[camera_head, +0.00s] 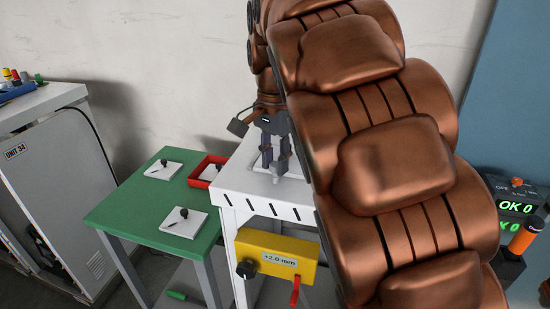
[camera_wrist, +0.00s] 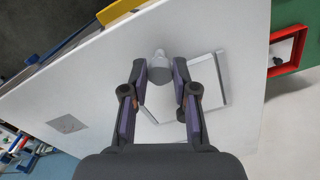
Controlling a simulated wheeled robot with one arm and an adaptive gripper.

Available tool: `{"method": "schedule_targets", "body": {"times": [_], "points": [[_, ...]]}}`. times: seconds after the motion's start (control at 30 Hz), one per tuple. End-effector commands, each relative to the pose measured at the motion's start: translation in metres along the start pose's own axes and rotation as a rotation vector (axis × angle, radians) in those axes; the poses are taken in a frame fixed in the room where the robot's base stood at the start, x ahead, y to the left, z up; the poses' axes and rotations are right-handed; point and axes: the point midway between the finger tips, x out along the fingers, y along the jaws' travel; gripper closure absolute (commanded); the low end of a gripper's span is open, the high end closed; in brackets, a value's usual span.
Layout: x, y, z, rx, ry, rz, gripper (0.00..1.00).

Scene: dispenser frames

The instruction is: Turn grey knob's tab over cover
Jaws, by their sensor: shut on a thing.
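My gripper (camera_head: 274,158) points down at the white stand's top (camera_head: 236,182). In the wrist view its two fingers (camera_wrist: 160,72) stand on either side of a small light-grey knob (camera_wrist: 159,58), shut on it. A pale square plate with a raised edge, which looks like the cover (camera_wrist: 208,75), lies on the white top right beside the knob, partly behind the right finger. The knob's tab cannot be made out clearly. In the head view the fingers and my arm hide most of the knob and cover.
A green table (camera_head: 135,205) at left holds white plates (camera_head: 185,222) with black knobs and a red tray (camera_head: 206,172). A grey cabinet (camera_head: 60,190) stands far left.

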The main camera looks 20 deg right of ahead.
Motion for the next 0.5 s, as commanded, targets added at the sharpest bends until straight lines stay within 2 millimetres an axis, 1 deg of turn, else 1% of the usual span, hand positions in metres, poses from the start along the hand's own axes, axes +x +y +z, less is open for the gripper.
{"method": "schedule_targets", "body": {"times": [0.2,0.5], "points": [[-0.0019,0.0001,-0.0006,0.178,0.001,0.000,1.00],[-0.0010,-0.0002,-0.0005,0.341,0.000,0.000,1.00]]}}
